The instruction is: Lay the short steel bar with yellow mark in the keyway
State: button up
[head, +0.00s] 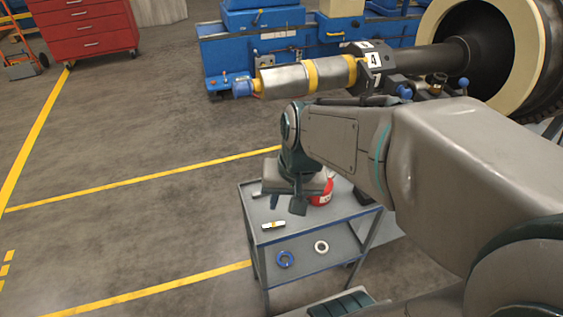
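The short steel bar with a yellow mark (273,225) lies on the top shelf of a grey cart (262,236), near its front edge. My gripper (298,206) hangs over the cart, above and to the right of the bar and apart from it. One finger shows clearly below the gripper body; I cannot tell how far apart the fingers are. A steel rotor shaft (287,81) with yellow bands lies horizontally beyond the cart. I cannot make out a keyway on it.
A red item (322,198) stands on the cart, partly behind my gripper. A blue ring (285,259) and a white ring (321,247) are also on the cart. A red drawer cabinet (84,27) stands at the back left. The floor at left is clear.

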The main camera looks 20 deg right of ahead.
jog(key=w+d+f+m+g+y, duration=0.1)
jog(key=w+d+f+m+y, duration=0.15)
jog(key=w+f+m, duration=0.45)
jog(key=m+y, duration=0.2)
jog(key=m, duration=0.7)
send_near(274, 224)
jog(key=shift+h, duration=0.25)
jog(key=b+x, duration=0.6)
jog(key=x, duration=0.1)
jog(key=shift+a+f, duration=0.1)
jog(key=shift+a+f+b, duration=0.35)
jog(key=shift+f+b, duration=0.1)
jog(key=shift+b, duration=0.1)
jog(key=c, duration=0.7)
jog(key=shift+r+p, duration=2.7)
jog(key=shift+r, duration=0.35)
